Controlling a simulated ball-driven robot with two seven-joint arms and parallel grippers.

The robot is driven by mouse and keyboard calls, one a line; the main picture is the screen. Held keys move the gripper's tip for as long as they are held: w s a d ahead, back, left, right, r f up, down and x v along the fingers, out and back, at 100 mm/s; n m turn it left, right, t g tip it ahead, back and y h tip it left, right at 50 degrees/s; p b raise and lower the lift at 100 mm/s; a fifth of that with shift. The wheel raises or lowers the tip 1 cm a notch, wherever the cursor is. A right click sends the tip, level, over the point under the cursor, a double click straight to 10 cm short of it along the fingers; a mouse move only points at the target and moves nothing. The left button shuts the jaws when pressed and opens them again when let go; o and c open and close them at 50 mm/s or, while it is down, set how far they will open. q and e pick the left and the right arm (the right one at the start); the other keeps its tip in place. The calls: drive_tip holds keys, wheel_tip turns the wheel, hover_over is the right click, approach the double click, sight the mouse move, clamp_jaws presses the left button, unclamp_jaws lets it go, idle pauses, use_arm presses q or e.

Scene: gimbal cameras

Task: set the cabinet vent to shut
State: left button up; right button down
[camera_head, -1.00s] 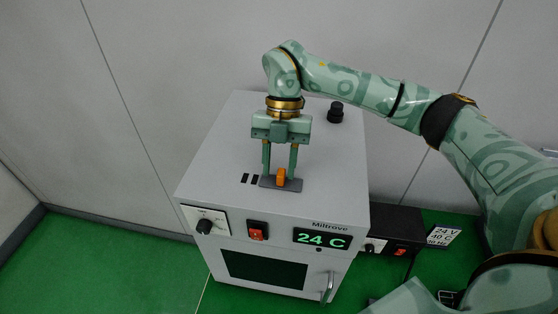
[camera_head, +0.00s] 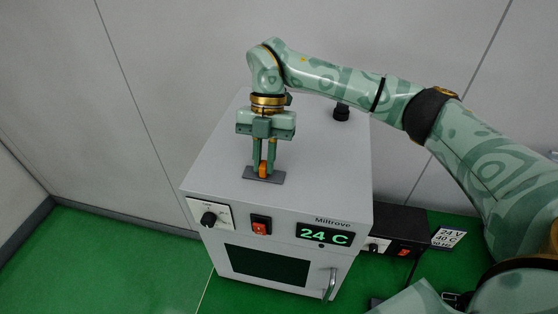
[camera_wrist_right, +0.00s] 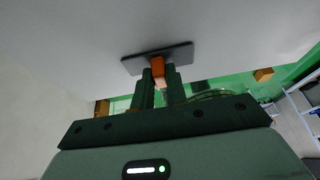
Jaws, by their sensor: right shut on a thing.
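No dark vent slots show beside the plate. My right gripper (camera_head: 266,163) points down from above, its fingers closed around the knob. In the right wrist view, the orange knob (camera_wrist_right: 158,68) sits between the fingertips, and the plate (camera_wrist_right: 183,53) lies just beyond them. My left gripper is not in view.
The front has a dial (camera_head: 209,218), a red switch (camera_head: 261,226), a dark window and a door handle (camera_head: 330,284). A black cap (camera_head: 341,111) stands at the top's back right. A black power box (camera_head: 400,229) sits right of the cabinet. The top is otherwise clear.

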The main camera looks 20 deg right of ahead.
drive_tip(key=shift+r, duration=0.15)
drive_tip(key=c, duration=1.4)
unclamp_jaws()
drive_tip(key=shift+w+a, duration=0.1)
drive_tip(key=shift+a, duration=0.05)
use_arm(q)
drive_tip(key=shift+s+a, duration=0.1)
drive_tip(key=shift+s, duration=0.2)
use_arm(e)
drive_tip(key=shift+a, duration=0.15)
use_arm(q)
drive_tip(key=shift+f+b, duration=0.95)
use_arm(e)
drive_tip(key=v, duration=1.6)
drive_tip(key=shift+r, duration=0.2)
